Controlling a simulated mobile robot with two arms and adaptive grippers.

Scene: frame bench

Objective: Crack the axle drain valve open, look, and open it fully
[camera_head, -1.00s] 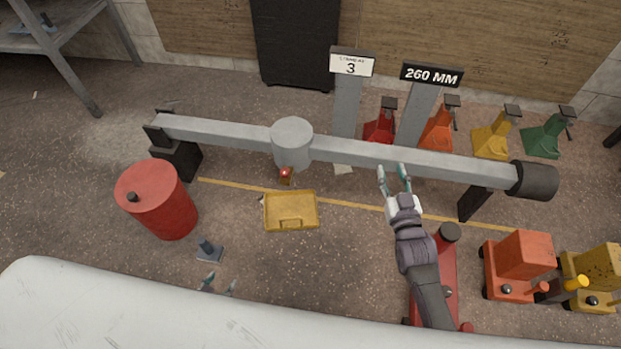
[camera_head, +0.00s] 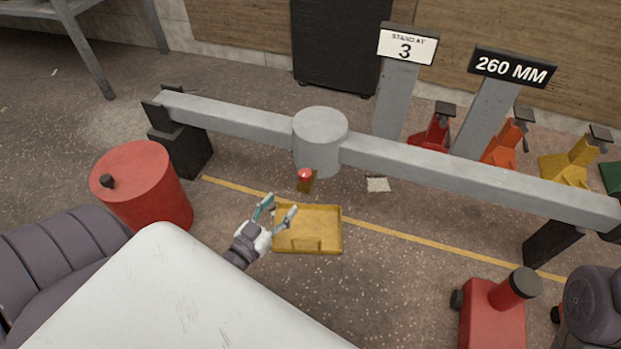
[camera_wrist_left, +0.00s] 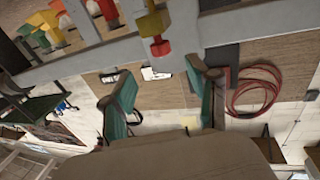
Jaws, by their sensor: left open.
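The drain valve (camera_head: 306,184), a small brass-coloured body with a red knob, hangs under the round housing (camera_head: 320,138) of the grey axle beam (camera_head: 440,176). Below it a yellow tray (camera_head: 307,219) lies on the floor. My left gripper (camera_head: 280,207) is open and empty, below and left of the valve and apart from it, its fingers pointing up toward it, partly in front of the tray's left edge. In the left wrist view the valve (camera_wrist_left: 153,24) shows at top centre, beyond the spread teal fingers. My right gripper is out of view.
A red drum (camera_head: 145,190) stands left, near a black beam support (camera_head: 180,150). A red jack (camera_head: 492,315) is at lower right. Signs reading "STAND AT 3" (camera_head: 407,45) and "260 MM" (camera_head: 512,67) rise behind the beam. A pale scrap (camera_head: 378,185) lies right of the valve.

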